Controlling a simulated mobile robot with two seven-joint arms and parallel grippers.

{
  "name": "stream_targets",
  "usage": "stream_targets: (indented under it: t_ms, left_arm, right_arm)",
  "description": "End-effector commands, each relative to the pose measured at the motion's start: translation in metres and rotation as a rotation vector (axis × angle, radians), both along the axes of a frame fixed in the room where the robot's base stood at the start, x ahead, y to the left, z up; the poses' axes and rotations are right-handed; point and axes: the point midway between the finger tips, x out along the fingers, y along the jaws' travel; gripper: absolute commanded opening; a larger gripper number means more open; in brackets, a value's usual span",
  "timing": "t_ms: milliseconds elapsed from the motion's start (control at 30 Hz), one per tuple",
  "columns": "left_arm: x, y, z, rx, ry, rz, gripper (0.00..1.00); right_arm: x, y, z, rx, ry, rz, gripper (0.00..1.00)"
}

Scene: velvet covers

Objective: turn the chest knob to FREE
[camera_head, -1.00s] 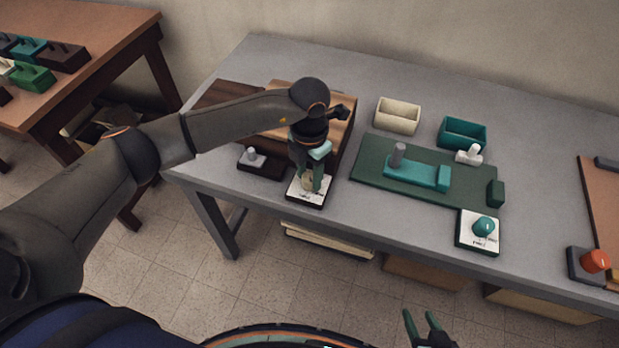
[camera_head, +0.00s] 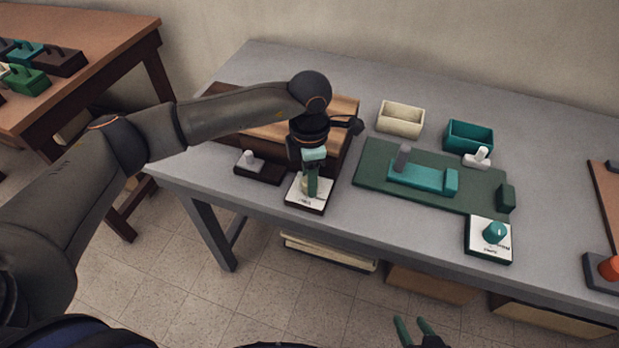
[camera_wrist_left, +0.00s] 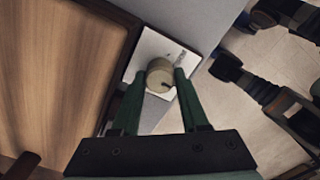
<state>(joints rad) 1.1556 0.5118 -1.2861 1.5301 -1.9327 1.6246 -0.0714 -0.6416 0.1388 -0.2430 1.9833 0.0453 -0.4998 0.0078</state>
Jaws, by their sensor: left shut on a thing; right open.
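The chest knob (camera_wrist_left: 159,72) is a round beige knob on a white plate (camera_wrist_left: 150,45) in front of the wooden chest (camera_head: 345,107). A dark mark shows on the knob's face; in the left wrist view it lies toward the knob's lower right. Lettering on the plate is too small to read. My left gripper (camera_wrist_left: 164,80) is shut on the knob, one green finger on each side. In the head view the left gripper (camera_head: 311,188) points down and mostly hides the knob. My right gripper (camera_head: 414,325) is open and empty at the bottom, in front of the table.
A dark block with a grey peg (camera_head: 258,166) stands just left of the plate. To the right lie a green board (camera_head: 375,172) with a teal slider, a teal knob (camera_head: 494,232) on a white plate, and cream (camera_head: 400,121) and teal (camera_head: 468,137) bins. The table's front edge is close.

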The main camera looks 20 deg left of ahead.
Motion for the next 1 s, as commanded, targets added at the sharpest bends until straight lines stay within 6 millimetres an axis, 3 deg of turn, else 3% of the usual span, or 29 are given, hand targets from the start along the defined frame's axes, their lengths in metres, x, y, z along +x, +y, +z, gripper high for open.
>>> stream_targets:
  t_ms: [367,400,633,1000]
  left_arm:
    - [0.0015,-0.001,0.0024,-0.004,-0.006,-0.006,0.0]
    - [0.0015,-0.0009,0.0024,-0.004,-0.006,-0.005,0.49]
    - [0.0007,-0.0006,0.0012,-0.002,-0.003,-0.004,0.74]
    - [0.001,-0.0005,0.0091,-0.001,-0.004,-0.004,0.74]
  right_arm:
    - [0.0019,-0.0011,0.0016,-0.002,-0.005,0.0,0.5]
    - [0.002,-0.0014,0.0016,-0.002,-0.005,-0.001,0.5]
    - [0.0028,-0.0025,0.0019,-0.004,-0.008,-0.004,0.5]
    - [0.0031,-0.0031,0.0021,-0.004,-0.009,-0.004,0.5]
